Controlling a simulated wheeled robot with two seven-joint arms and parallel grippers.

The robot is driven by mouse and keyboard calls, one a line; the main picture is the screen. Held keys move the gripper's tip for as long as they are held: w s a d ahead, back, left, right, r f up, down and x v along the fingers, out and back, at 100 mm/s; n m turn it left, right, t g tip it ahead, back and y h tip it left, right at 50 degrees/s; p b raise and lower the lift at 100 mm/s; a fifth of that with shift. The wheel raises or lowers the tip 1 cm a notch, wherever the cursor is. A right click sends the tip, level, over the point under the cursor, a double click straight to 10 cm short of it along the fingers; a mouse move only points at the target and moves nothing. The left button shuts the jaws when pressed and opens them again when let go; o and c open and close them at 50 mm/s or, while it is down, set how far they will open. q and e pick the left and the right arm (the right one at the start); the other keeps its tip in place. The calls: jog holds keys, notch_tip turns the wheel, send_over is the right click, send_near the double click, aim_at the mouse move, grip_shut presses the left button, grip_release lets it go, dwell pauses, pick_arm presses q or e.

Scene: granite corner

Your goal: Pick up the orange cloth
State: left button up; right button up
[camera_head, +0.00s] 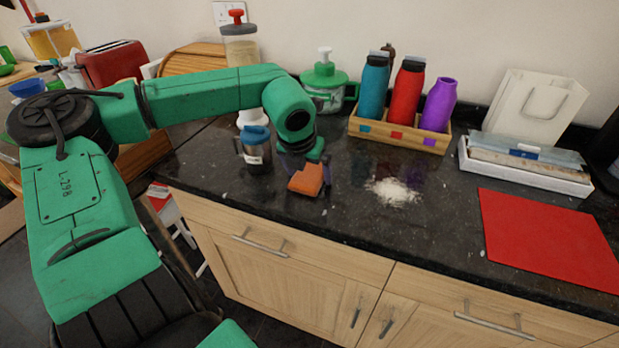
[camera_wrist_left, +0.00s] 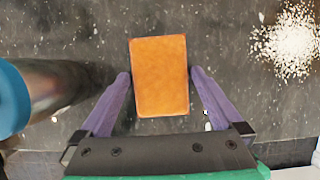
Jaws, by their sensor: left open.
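The orange cloth (camera_head: 308,180) is a small folded block on the dark granite counter, near its front edge. In the left wrist view the cloth (camera_wrist_left: 160,75) lies between and slightly beyond the tips of my left gripper (camera_wrist_left: 162,82). The purple fingers are spread on both sides, with a gap at each side of the cloth. In the head view my left gripper (camera_head: 305,163) is over the cloth, and part of it is hidden by my green arm. My right gripper is not in view.
A steel cup with a blue lid (camera_head: 256,149) stands close left of the gripper. White crumbs (camera_head: 392,191) lie to the right. A wooden box (camera_head: 398,133) of bottles stands behind. A red mat (camera_head: 550,240) lies at right. Dark counter between crumbs and mat is clear.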

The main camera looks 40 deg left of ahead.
aim_at(309, 175)
pick_arm(q)
jog(key=shift+f, duration=0.15)
jog(key=c, duration=1.1)
jog(key=shift+w+r+p, duration=0.1)
jog(key=shift+r+p, duration=0.3)
jog(key=shift+r, duration=0.3)
jog(key=shift+c, duration=0.2)
notch_tip(309, 175, up, 9)
jog(key=b, duration=0.1)
